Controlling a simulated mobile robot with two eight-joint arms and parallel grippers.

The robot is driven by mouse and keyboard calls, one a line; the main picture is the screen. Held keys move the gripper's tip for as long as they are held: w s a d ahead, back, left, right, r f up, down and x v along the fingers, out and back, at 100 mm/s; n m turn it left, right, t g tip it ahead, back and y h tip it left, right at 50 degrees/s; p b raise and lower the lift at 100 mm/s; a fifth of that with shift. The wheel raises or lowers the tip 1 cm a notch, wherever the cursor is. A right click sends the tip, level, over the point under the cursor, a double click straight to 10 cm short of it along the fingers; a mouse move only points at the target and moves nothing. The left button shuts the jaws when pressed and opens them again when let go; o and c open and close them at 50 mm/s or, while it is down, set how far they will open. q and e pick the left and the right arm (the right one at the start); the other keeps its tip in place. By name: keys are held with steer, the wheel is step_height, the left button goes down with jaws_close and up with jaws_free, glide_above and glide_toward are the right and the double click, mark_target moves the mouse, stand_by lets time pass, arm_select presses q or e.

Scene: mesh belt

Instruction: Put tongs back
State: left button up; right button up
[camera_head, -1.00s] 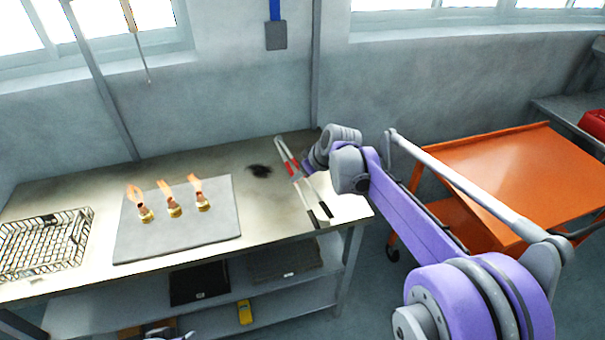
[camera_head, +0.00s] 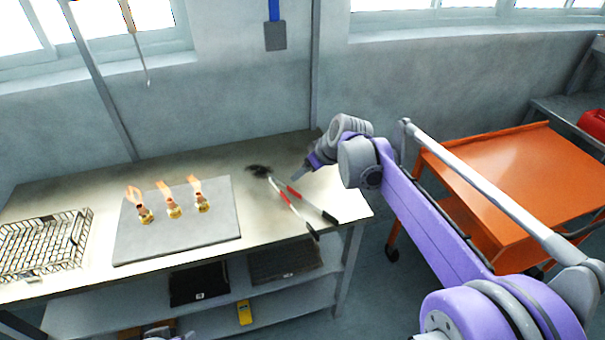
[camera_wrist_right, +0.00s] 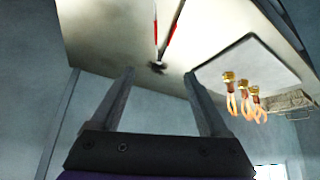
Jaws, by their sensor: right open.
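The tongs, with red and pale arms and black ends (camera_head: 283,194), lie spread in a V at the right end of the worktable (camera_head: 225,160). One black end reaches the table's front edge. The V's closed end is beside a dark bristly patch (camera_head: 259,170). My right gripper (camera_head: 301,173) is just above and behind the tongs, apart from them. In the right wrist view its fingers (camera_wrist_right: 159,76) are wide apart and empty, with the tongs (camera_wrist_right: 163,45) beyond them. A grey shape at the head view's bottom edge may be my left gripper; I cannot tell.
A grey board (camera_head: 185,238) with several brass-based, orange-topped pieces lies mid-table. A black wire basket (camera_head: 75,252) stands at left. An orange cart (camera_head: 490,185) stands right of the table. Dark trays and a yellow device (camera_head: 244,312) are on the shelf below.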

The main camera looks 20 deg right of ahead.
steer(key=v, duration=0.8)
steer(key=s+f+m+h, duration=0.1)
steer(key=s+f, duration=0.4)
steer(key=s, duration=0.4)
steer(key=s+a+f+m+h, duration=0.1)
steer(key=s+f+m, duration=0.1)
steer(key=s+f, duration=0.4)
steer(key=s+a+f+m, duration=0.1)
steer(key=s+f, duration=0.4)
steer(key=s, duration=0.6)
steer(key=shift+s+a+f+m+g+h, duration=0.15)
steer(key=shift+s+f+m+g+h, duration=0.2)
steer(key=shift+m, duration=0.35)
steer(key=shift+r, duration=0.1)
